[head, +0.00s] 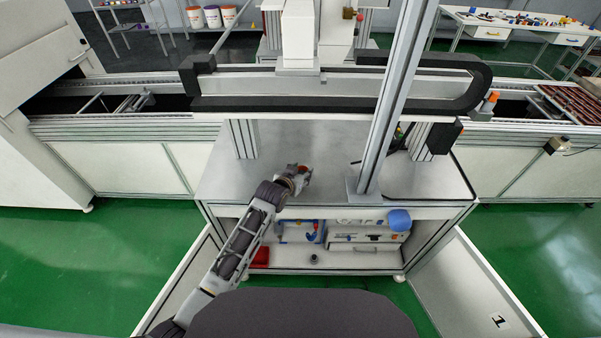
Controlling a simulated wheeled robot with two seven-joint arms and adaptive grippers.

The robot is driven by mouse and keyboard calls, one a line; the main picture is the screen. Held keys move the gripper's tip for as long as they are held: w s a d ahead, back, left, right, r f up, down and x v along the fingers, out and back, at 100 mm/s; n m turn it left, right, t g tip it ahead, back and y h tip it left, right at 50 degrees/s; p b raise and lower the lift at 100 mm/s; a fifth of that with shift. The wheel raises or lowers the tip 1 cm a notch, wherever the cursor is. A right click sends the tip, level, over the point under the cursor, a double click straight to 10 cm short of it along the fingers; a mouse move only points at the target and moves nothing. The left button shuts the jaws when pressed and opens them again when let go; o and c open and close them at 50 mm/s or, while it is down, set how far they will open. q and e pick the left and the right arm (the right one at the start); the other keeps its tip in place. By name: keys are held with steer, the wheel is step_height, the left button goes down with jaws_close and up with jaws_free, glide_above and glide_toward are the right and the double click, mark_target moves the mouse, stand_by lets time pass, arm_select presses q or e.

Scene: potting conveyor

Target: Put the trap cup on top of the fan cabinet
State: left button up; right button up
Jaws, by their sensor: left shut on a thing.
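My left gripper (299,174) is over the grey top of the cabinet (330,150), left of centre. It is shut on a small reddish thing (305,169); this may be the trap cup, but it is too small and too covered by the fingers to be sure. The cabinet stands in front of me with its lower compartment open. I cannot tell for certain that it is the fan cabinet. A small dark round part (314,258) stands on the compartment floor. My right gripper is not in view.
A slanted grey post (393,110) rises from the cabinet top, with a dark cable beside it. A red box (261,256) and a drawer unit (365,240) are below. The open doors spread to both sides.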

arm_select(q)
steer(key=o, duration=0.9)
steer(key=shift+r, duration=0.15)
steer(key=v, duration=1.2)
stand_by(0.6)
